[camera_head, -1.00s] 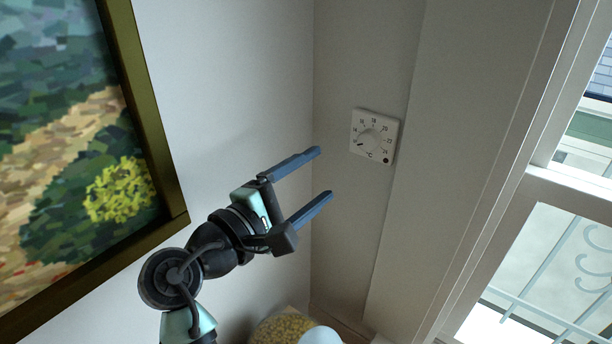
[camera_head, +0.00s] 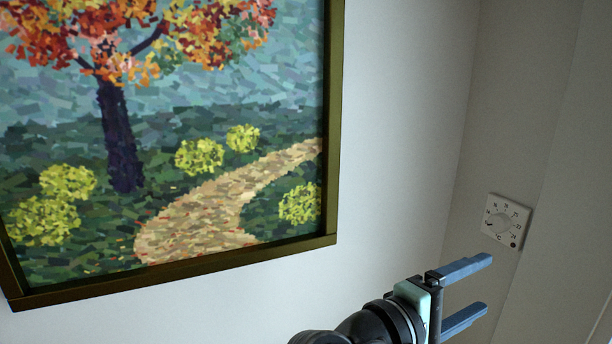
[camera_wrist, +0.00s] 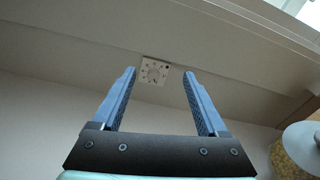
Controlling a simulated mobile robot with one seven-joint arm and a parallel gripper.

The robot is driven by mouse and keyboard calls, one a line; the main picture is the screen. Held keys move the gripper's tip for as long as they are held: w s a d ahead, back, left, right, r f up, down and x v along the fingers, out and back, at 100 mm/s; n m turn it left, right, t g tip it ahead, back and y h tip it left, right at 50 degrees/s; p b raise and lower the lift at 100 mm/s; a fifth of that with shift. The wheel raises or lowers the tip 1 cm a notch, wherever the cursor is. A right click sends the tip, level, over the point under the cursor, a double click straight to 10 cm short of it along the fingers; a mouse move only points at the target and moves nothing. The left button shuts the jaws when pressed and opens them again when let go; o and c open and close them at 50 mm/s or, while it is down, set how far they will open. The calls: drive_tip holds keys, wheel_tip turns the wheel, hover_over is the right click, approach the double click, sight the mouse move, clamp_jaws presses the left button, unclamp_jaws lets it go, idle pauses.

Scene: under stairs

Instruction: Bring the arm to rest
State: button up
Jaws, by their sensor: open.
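My gripper (camera_head: 477,294) is at the lower right of the head view, its two blue fingers spread apart and pointing right. Nothing is between the fingers. In the wrist view my gripper (camera_wrist: 160,95) also shows open and empty. A white square thermostat (camera_head: 506,221) with a round dial is on the wall, above and to the right of the fingertips in the head view. The thermostat (camera_wrist: 155,71) appears beyond and between the fingertips in the wrist view, apart from them. Most of my arm is outside the head view.
A large framed painting (camera_head: 333,150) of a tree and path hangs on the wall at the left. Bare wall (camera_head: 400,130) lies between it and the thermostat. At the wrist view's right edge are a pale rounded thing (camera_wrist: 304,142) and something yellowish.

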drive_tip(key=w+a+r+m+t+y+b, duration=0.2)
drive_tip(key=w+a+r+m+t+y, duration=0.15)
drive_tip(key=a+r+t+y, duration=0.6)
drive_tip(key=s+a+r+m+t+y+b, duration=0.1)
drive_tip(key=s+a+r+m+t+y, duration=0.3)
drive_tip(key=s+a+r+t, duration=0.6)
drive_tip(key=s+a+r+y, duration=0.2)
drive_tip(key=s+r, duration=0.2)
drive_tip(key=r, duration=0.2)
drive_tip(key=shift+b, duration=0.3)
drive_tip(key=shift+f, duration=0.1)
